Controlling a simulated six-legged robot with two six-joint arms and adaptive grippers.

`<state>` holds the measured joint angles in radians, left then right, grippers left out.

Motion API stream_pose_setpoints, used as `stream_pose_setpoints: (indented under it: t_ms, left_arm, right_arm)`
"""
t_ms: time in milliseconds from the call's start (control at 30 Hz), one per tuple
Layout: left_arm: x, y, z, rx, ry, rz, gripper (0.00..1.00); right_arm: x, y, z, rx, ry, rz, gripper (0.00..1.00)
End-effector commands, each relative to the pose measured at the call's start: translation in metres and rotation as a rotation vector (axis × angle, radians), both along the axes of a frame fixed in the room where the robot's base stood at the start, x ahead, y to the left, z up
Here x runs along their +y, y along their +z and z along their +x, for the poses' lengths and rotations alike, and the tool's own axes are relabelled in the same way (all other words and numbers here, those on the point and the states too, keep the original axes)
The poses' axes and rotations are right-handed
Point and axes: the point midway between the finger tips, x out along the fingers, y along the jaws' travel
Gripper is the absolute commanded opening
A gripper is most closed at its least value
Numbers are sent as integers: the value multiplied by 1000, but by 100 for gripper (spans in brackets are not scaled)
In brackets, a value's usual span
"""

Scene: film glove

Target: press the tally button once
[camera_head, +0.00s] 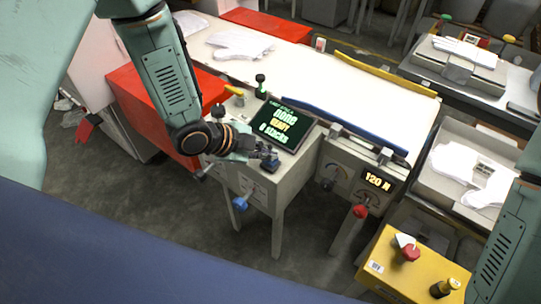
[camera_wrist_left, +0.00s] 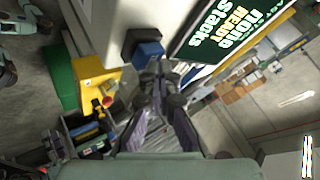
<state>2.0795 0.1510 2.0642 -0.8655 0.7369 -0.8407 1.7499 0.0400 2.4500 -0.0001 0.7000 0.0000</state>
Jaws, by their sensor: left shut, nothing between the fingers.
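My left gripper (camera_head: 266,154) is shut and empty just by this button. In the wrist view its fingertips (camera_wrist_left: 160,76) are close to the blue face; I cannot tell whether they touch. My right gripper is out of view.
A blue bar (camera_head: 340,127) edges the white table (camera_head: 350,95) to the right. A blue knob (camera_head: 240,203) juts from the cabinet front. A yellow box (camera_head: 393,270) with a red button stands at lower right.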

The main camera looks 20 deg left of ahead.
Motion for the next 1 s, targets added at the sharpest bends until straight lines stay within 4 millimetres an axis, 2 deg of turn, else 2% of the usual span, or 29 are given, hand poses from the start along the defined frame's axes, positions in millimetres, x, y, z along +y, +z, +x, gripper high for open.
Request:
stream_pose_setpoints:
  t_ms: [333,767,1000]
  left_arm:
    - [0,18,1,1,-1,0,0]
    - [0,20,1,0,0,0,0]
    - [0,40,1,0,0,0,0]
  right_arm:
    - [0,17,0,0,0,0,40]
    - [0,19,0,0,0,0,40]
    - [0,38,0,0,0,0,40]
